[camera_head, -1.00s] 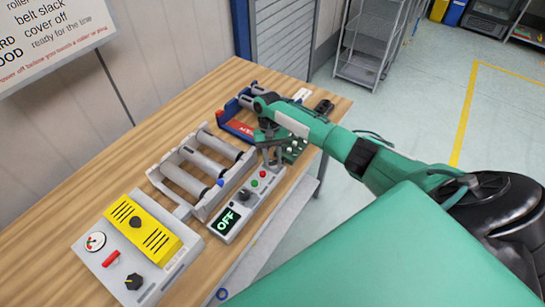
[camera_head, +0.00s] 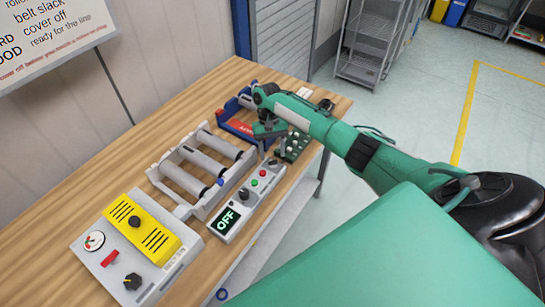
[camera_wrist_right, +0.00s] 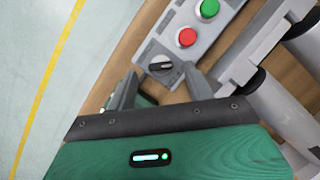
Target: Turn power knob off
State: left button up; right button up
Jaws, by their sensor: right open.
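A narrow grey control box (camera_head: 253,187) lies on the wooden table, with a lit display (camera_head: 227,217) reading OFF, a black knob beside it, and green and red buttons. A dark knob (camera_head: 273,162) sits at the box's far end. In the right wrist view this knob (camera_wrist_right: 160,67) is black with a pale pointer line, just beyond the fingertips. My right gripper (camera_wrist_right: 160,88) is open and empty, its fingers either side of the line to the knob, apart from it. In the head view my right gripper (camera_head: 267,146) hangs above the far end of the box. My left gripper is not in view.
A roller frame (camera_head: 200,170) stands left of the box. A grey panel (camera_head: 165,275) with a yellow cover, gauge and knobs lies at the near left. A green button block (camera_head: 293,147) and a blue-red fixture (camera_head: 237,128) are near my right gripper. Bare table lies left.

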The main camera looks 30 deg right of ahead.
jog(key=b+v, duration=0.2)
jog(key=v, duration=0.9)
jog(key=shift+r, duration=0.2)
jog(key=shift+f, duration=0.1)
